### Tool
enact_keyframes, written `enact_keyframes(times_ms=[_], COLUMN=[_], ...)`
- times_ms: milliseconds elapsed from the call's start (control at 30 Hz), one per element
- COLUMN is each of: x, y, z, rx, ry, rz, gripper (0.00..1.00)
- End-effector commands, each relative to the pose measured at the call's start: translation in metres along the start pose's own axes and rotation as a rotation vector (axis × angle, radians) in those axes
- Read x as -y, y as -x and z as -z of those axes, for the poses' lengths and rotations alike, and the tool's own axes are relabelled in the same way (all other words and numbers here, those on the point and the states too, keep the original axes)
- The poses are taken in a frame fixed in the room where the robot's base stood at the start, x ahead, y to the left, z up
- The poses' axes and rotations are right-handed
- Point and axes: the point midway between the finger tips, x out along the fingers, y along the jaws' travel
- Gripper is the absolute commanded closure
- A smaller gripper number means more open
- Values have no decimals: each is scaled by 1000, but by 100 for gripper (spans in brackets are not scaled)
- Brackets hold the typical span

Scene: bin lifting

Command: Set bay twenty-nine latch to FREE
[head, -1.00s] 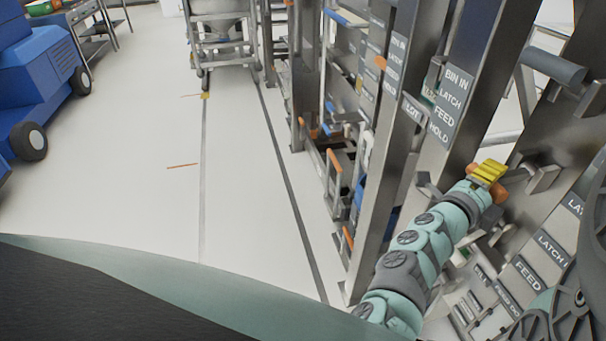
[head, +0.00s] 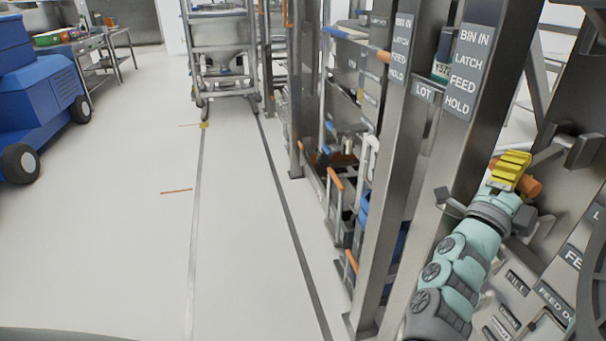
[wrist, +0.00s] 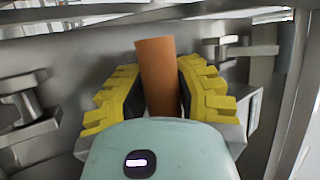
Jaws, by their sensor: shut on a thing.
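My gripper (head: 512,170) is at the right of the head view, at a steel bay frame. In the wrist view its yellow ribbed fingers (wrist: 152,90) are shut on an orange cylindrical handle (wrist: 156,75). The handle also shows in the head view as an orange end (head: 530,187) beside the yellow fingers. The handle's lower part and its mount are hidden behind my gripper. A sign on the post (head: 470,72) reads BIN IN, LATCH, FEED, HOLD. I cannot read a bay number or the latch's setting.
Grey brackets stand near my gripper, one at its right (head: 584,149). Steel posts (head: 395,170) run along the left of my arm. Open floor (head: 110,240) lies at the left. A blue vehicle (head: 40,100) and a wheeled hopper frame (head: 222,60) stand farther off.

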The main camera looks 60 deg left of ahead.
Motion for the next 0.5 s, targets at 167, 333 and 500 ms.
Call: enact_keyframes(times_ms=[167, 333, 500], x=[3, 3, 3], y=[-1, -1, -1], z=[0, 1, 1], rx=[-2, -2, -2], ry=[10, 10, 10], rz=[15, 15, 14], gripper=[100, 100, 70])
